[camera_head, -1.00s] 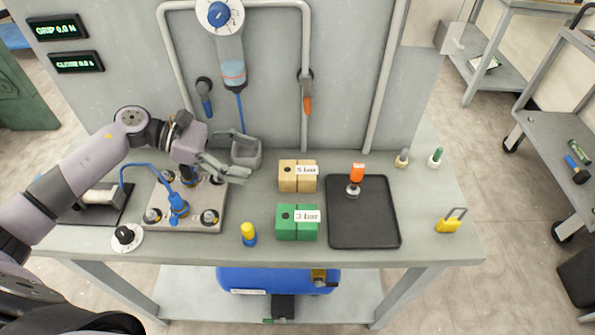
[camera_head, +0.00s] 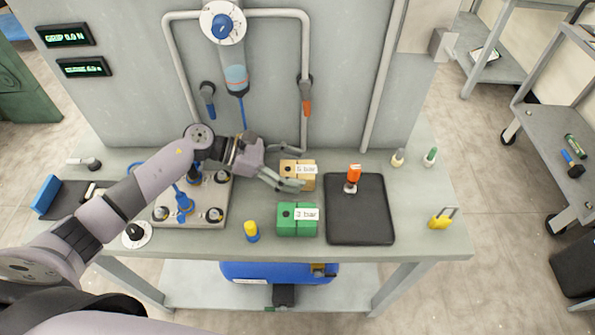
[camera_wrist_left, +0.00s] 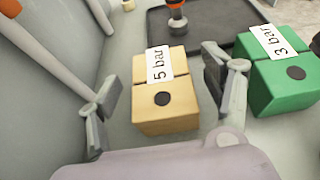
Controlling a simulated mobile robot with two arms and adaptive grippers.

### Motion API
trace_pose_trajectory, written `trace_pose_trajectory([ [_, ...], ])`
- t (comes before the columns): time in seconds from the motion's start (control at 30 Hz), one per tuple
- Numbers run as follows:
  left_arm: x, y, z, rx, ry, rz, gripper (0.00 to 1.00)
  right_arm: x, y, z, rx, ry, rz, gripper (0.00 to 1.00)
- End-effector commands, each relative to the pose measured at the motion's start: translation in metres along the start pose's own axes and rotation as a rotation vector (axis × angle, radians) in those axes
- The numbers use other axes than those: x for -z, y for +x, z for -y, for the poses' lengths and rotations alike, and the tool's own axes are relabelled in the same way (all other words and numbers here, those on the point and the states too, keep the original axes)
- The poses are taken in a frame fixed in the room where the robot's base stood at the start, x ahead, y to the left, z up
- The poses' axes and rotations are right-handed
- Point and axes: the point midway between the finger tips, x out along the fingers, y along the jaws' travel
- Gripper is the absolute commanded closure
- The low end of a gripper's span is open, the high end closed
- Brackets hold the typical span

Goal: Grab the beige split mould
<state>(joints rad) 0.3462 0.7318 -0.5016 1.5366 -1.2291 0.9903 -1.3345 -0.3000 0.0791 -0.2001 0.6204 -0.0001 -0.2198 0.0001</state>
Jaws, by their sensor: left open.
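The beige split mould (camera_head: 304,169) is a two-part block with a "5 bar" label, standing on the bench behind the green mould. In the head view my left gripper (camera_head: 290,166) is at its left side and partly covers it. In the left wrist view the beige mould (camera_wrist_left: 165,105) shows whole, with a dark round hole in its top. It lies between and ahead of the two open fingers of my left gripper (camera_wrist_left: 165,95). I see no contact with either finger. My right gripper does not show.
The green "3 bar" mould (camera_head: 297,220) stands close in front of the beige one. A black tray (camera_head: 360,230) with an orange-topped tool (camera_head: 353,177) lies to the right. A yellow-topped blue piece (camera_head: 252,231) stands at the front left. Grey pipes (camera_head: 305,60) run up the back panel.

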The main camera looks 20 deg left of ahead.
Motion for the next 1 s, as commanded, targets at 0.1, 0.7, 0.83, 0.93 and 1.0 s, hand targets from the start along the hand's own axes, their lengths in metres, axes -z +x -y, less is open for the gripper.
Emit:
trace_pose_trajectory([
  [0.1, 0.0006, -0.0001, 0.0, 0.0, 0.0, 0.0, 0.27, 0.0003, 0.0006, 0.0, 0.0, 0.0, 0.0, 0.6],
  [0.7, 0.0007, -0.0005, 0.0001, 0.0, -0.001, 0.0, 0.66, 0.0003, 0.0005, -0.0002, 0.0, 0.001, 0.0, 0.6],
  [0.83, 0.0007, -0.0005, 0.0, 0.0, -0.001, 0.0, 0.75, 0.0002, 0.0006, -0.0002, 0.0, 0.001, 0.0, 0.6],
  [0.93, 0.0007, -0.0006, 0.0, 0.0, -0.001, 0.0, 0.81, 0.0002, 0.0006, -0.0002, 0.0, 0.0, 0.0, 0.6],
  [1.0, 0.0007, -0.0006, 0.0, 0.0, -0.001, 0.0, 0.86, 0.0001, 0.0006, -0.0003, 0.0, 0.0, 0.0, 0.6],
])
